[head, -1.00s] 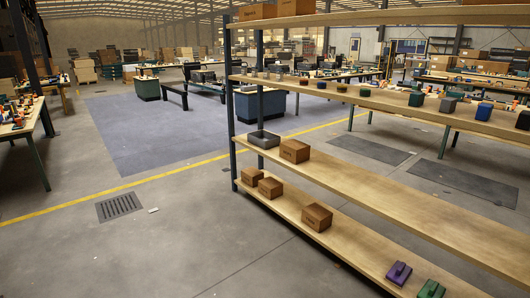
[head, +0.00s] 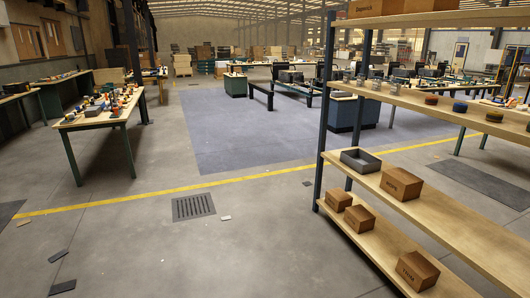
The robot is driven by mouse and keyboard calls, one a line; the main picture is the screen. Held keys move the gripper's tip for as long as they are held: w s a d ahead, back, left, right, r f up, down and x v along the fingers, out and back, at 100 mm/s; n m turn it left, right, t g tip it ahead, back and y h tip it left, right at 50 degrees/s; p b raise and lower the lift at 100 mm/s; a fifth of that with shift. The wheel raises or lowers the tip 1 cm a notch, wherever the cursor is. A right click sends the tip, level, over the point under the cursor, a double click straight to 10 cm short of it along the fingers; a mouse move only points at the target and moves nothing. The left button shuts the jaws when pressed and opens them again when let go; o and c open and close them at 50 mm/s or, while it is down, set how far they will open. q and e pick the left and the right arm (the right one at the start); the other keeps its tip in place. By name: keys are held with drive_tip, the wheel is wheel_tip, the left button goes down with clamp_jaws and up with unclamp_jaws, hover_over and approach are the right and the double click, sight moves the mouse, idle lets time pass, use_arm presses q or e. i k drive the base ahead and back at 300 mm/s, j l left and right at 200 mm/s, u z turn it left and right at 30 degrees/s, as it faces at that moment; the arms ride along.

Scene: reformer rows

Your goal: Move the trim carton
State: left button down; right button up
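A brown carton (head: 417,270) sits on the lowest shelf board at the front right; its small front lettering looks like "TRIM". Two smaller brown cartons (head: 359,219) and (head: 338,201) sit behind it on the same board. Another brown carton (head: 401,184) stands on the board above, beside an open grey bin (head: 360,160). Their lettering is too small to read surely. Neither of my grippers is in view.
The wooden shelf rack (head: 450,225) with dark posts fills the right side. A workbench (head: 100,118) with small items stands at left. A floor grate (head: 193,207) and small flat scraps (head: 62,287) lie on the floor. The floor left of the rack is mostly open.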

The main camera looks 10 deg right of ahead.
sight(416, 271)
drive_tip(key=i+z, duration=0.2)
drive_tip(key=i, duration=0.45)
drive_tip(key=i+j+z, duration=0.25)
drive_tip(key=i, duration=0.4)
drive_tip(key=i+z, duration=0.35)
drive_tip(key=i+j+z, duration=0.15)
drive_tip(key=z, duration=0.25)
drive_tip(key=i+j+z, duration=0.2)
drive_tip(key=z, duration=0.15)
drive_tip(key=i+j+z, duration=0.15)
drive_tip(key=z, duration=0.2)
drive_tip(key=i+j+z, duration=0.2)
drive_tip(key=z, duration=0.15)
drive_tip(key=i+j+z, duration=0.15)
drive_tip(key=z, duration=0.2)
drive_tip(key=i+j+z, duration=0.1)
drive_tip(key=j+z, duration=0.65)
drive_tip(key=i+j+z, duration=0.1)
drive_tip(key=j+z, duration=0.2)
drive_tip(key=j, duration=0.65)
